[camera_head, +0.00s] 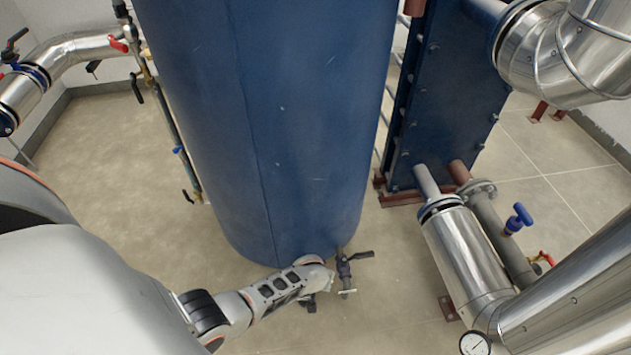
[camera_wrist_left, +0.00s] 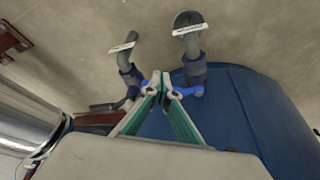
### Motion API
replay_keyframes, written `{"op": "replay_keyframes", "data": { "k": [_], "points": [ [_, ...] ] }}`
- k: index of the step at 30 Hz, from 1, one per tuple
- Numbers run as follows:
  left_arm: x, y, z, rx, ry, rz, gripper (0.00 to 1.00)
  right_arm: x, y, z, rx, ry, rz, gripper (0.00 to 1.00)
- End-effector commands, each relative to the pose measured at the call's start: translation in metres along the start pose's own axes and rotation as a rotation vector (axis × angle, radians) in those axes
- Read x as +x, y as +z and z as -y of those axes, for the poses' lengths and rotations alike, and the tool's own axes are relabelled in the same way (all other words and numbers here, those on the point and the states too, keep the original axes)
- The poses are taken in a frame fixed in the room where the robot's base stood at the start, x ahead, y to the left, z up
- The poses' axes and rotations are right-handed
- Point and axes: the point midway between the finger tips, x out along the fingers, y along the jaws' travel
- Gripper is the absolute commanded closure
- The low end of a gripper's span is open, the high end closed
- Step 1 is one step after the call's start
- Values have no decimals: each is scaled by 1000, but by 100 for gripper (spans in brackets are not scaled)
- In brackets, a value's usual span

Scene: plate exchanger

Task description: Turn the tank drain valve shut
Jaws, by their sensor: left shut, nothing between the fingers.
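Two small valves on downward outlets stand at the foot of the blue tank (camera_head: 290,130). One valve (camera_head: 345,270) has a dark lever pointing right in the head view; in the wrist view it is the left one (camera_wrist_left: 130,75). The other (camera_wrist_left: 192,70) has a blue lever (camera_wrist_left: 187,91) and is mostly hidden behind my arm in the head view. Both carry white tags that I cannot read, so I cannot tell which is the tank drain. My left gripper (camera_wrist_left: 160,82) is shut and empty, its tips between the valves, close to the blue lever; contact is unclear.
The blue plate exchanger (camera_head: 445,100) stands right of the tank. Insulated silver pipes (camera_head: 470,260) and a gauge (camera_head: 475,344) fill the right front. A thin pipe with valves (camera_head: 175,135) runs down left of the tank. The floor (camera_head: 120,200) at left is clear.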

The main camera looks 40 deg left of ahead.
Motion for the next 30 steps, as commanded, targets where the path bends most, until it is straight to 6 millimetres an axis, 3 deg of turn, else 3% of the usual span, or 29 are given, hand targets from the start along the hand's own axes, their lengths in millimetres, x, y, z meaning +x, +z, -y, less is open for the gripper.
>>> {"op": "replay_keyframes", "data": {
  "k": [5, 9, 15, 30],
  "points": [
    [7, -19, -6, -146, -53, -6, 100, 1, 4, 5, 18, -9, 2, 60],
    [11, -29, -6, -251, -98, -6, 100, 3, -6, 10, 37, -17, -21, 60],
    [14, -40, -5, -244, -98, -8, 100, 5, -18, 9, 57, -12, -47, 60],
    [17, -52, -5, -240, -97, -11, 100, 5, -20, 13, 70, -20, -56, 60]
  ]
}}
